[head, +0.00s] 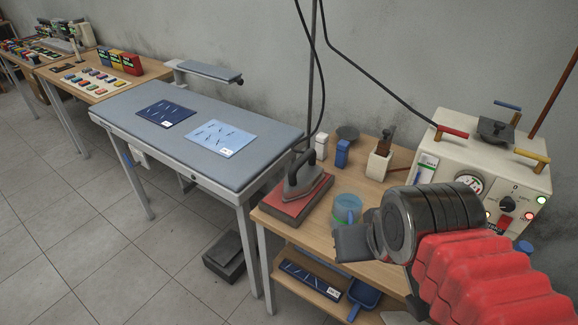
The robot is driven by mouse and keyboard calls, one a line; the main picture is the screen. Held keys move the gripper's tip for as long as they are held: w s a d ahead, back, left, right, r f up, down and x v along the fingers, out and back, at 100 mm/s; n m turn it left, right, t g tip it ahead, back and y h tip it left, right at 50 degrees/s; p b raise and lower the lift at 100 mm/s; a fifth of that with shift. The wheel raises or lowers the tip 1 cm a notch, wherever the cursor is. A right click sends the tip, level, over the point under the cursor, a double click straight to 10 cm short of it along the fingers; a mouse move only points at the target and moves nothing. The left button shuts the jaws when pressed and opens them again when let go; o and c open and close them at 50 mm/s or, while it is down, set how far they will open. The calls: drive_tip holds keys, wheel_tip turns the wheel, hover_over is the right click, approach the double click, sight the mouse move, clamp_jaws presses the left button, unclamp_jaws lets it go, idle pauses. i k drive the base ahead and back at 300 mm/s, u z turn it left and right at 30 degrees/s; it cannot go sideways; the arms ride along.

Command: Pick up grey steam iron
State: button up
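The grey steam iron (304,184) rests on a red pad (297,211) at the left end of the wooden side table. It has a dark handle on top, and a dark cable hangs near it from above. My gripper (350,244) is in the lower right, to the right of the iron and nearer the camera, apart from it. Only a dark grey block of the gripper shows in front of my wrist, and I cannot make out a gap between its fingers. Nothing is visibly held.
A translucent blue-green cup (347,205) stands between iron and gripper. The wooden table (376,194) also holds small bottles and a tool holder (379,165). A cream steam unit (458,160) stands at right. The padded ironing table (240,168) with two cloths is left.

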sight(303, 176)
drive_tip(key=u, duration=0.5)
drive_tip(key=i, duration=0.85)
drive_tip(key=u, duration=0.55)
